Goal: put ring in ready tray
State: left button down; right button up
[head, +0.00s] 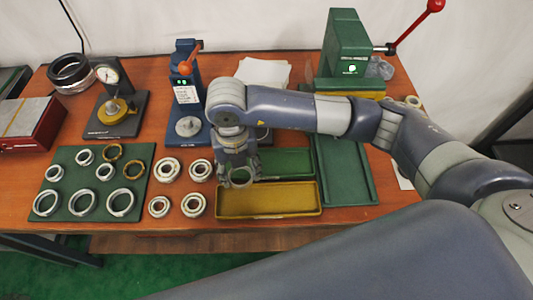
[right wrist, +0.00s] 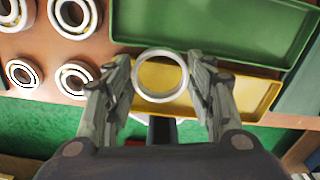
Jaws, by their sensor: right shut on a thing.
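My right gripper (head: 238,174) is shut on a pale metal ring (head: 240,186), which sits between the fingertips. In the right wrist view the ring (right wrist: 184,76) is held between the two fingers of the gripper (right wrist: 161,88). It appears above the yellow tray (head: 268,201), near that tray's left end, and overlaps its edge next to the green tray (head: 290,163). Both trays look empty; they also show in the right wrist view, yellow (right wrist: 240,92) and green (right wrist: 210,28). No label tells me which is the ready tray. My left gripper is not in view.
A green mat (head: 72,172) at left carries several rings, two of them brass-coloured. Several bearings (head: 168,170) stand between mat and trays. A blue press (head: 187,95), a dial gauge (head: 108,75) and a green press (head: 345,55) stand behind. A larger green tray (head: 345,180) lies right.

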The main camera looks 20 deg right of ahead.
jog(key=p, duration=0.2)
send_over(265, 163)
jog(key=s+a, duration=0.1)
jog(key=a, duration=0.1)
jog(key=shift+d+f, duration=0.2)
jog(key=shift+d, duration=0.05)
jog(key=shift+w+d+f, duration=0.1)
jog(key=shift+w+d, duration=0.05)
jog(key=shift+d, duration=0.05)
jog(key=f, duration=0.2)
jog(key=d+f+p, duration=0.1)
jog(key=shift+w+d, duration=0.1)
jog(key=shift+w, duration=0.2)
jog(key=shift+f, duration=0.3)
jog(key=shift+f, duration=0.1)
jog(key=shift+f, duration=0.15)
jog(key=o, duration=1.1)
